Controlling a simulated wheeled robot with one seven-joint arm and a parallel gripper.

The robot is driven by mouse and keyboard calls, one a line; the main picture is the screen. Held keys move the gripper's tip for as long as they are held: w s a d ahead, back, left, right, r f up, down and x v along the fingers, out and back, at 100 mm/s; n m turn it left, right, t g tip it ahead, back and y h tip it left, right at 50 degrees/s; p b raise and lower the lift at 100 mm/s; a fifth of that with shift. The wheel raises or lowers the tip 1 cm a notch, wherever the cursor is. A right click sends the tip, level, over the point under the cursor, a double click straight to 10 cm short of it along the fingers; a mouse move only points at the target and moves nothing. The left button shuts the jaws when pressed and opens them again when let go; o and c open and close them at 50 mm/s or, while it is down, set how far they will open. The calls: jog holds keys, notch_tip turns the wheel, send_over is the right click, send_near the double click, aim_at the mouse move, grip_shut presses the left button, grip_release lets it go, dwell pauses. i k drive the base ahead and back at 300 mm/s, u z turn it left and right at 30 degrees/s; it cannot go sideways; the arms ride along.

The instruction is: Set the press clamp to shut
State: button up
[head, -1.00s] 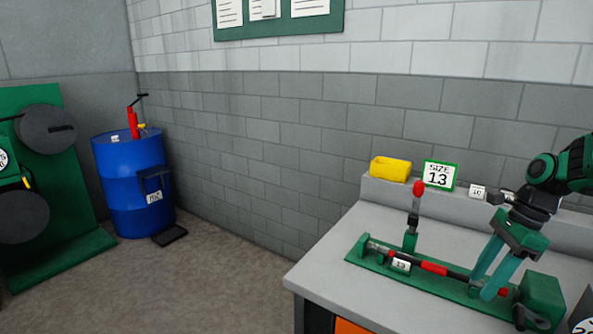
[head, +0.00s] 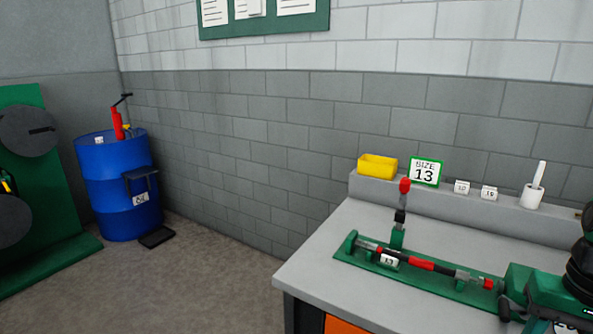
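The press clamp (head: 350,253) is a long green fixture on the grey workbench. Its lever (head: 400,215) stands upright at the back left of the fixture, with a red knob (head: 404,186) on top. A black and red rod-like tool (head: 420,264) lies along the base, with a small "13" tag on the base near its left part. A red tip (head: 488,283) shows at the right end, beside a green block (head: 540,290). My gripper's fingers are not visible; only a dark piece of my arm shows at the right edge, apart from the lever.
A yellow bin (head: 377,166), a "SIZE 13" sign (head: 425,172), small numbered tags (head: 462,187) and a white cup (head: 532,195) stand on the back ledge. The bench's left front (head: 320,265) is clear. A blue drum (head: 120,185) and green panel stand left.

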aim_at(405, 187)
jog(key=u, duration=0.85)
jog(key=k, duration=1.15)
jog(key=z, duration=0.85)
jog(key=i, duration=1.05)
jog(key=u, duration=0.05)
